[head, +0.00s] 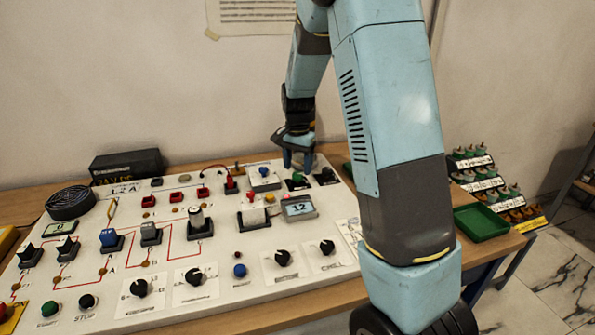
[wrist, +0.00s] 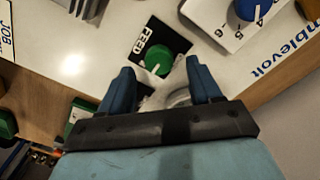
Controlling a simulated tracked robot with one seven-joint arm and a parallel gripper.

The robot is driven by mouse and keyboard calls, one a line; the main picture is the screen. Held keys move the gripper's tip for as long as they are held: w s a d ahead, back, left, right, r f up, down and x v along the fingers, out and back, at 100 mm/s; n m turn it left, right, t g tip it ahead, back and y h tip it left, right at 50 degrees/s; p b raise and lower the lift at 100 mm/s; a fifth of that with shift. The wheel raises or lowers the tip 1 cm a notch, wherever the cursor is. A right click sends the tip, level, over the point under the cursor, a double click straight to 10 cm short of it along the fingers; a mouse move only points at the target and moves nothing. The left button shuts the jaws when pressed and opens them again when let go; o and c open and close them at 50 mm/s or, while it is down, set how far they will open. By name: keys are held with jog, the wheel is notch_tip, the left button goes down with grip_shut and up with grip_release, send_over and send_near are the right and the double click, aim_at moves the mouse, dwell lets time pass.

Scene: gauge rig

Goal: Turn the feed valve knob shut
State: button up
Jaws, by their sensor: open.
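The feed valve knob (wrist: 158,60) is a round green knob on a black plate with the white word FEED (wrist: 149,36), seen in the wrist view. It also shows in the head view (head: 298,177) near the back right of the white panel. My gripper (wrist: 160,78) is open, with its two blue fingers apart. In the wrist view the knob lies ahead, between the lines of the fingertips, with nothing held. In the head view my gripper (head: 298,158) points down just above the knob. Whether the fingers touch the knob cannot be told.
A blue knob on a numbered white plate (wrist: 247,8) sits beside the feed plate. The white panel (head: 215,262) carries several black knobs, switches and a small display reading 12 (head: 299,208). A green tray (head: 481,222) lies at the table's right.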

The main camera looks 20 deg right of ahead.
aim_at(298, 174)
notch_tip(298, 174, up, 11)
dwell(0.4)
jog(key=s+r+n+t, duration=0.1)
jog(key=s+r+n, duration=0.1)
jog(key=s+r, duration=0.45)
jog(key=s+r+n+t, duration=0.2)
jog(key=s+r, duration=0.1)
jog(key=s, duration=0.6)
jog(key=s+n+t, duration=0.2)
jog(key=s+n, duration=0.3)
jog(key=s, duration=1.1)
jog(key=shift+s+d+r+t, duration=0.15)
jog(key=shift+s+r+t, duration=0.05)
jog(key=shift+s+t, duration=0.1)
